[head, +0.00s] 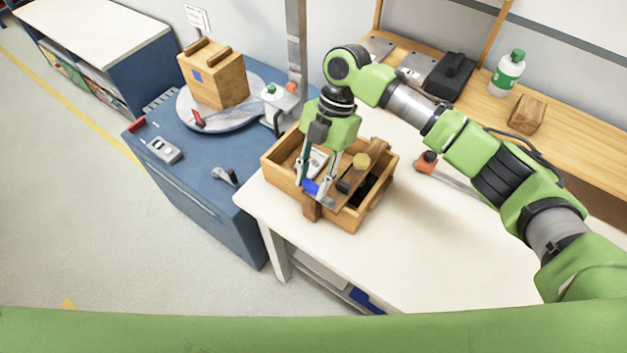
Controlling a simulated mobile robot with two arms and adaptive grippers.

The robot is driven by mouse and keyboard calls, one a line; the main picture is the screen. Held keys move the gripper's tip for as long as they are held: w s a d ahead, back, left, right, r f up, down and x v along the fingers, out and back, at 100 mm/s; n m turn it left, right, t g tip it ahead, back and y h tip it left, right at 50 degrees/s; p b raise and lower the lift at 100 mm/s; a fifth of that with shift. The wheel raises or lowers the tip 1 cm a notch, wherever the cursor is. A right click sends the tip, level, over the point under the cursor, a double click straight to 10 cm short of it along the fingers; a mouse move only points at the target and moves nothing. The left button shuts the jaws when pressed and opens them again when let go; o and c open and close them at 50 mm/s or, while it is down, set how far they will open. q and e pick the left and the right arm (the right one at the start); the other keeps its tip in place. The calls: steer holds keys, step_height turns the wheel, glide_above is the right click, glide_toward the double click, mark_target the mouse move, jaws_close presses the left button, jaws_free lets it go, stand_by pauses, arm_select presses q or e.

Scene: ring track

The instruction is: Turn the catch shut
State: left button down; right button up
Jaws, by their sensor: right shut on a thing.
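My right gripper (313,190) points down at the near wall of an open wooden box (283,181) on the white table. Its fingers are shut on a small blue piece (311,187) at the box's near rim. Just below it, a short upright wooden piece (311,211) sits against the outside of that wall. I cannot tell which of these is the catch, or how it is turned. The fingers partly hide this spot. My left gripper is not in view.
The box holds a wooden block with a round yellowish knob (360,161) and a pale item. A blue cabinet (195,170) at left carries a round turntable (190,119) with a wooden case (213,77). An orange-ended tool (428,160) lies right of the box. The table's front is clear.

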steer(key=shift+n, duration=0.3)
steer(key=o, duration=1.1)
steer(key=v, duration=1.2)
steer(key=shift+a+f, duration=0.1)
steer(key=shift+a, duration=0.05)
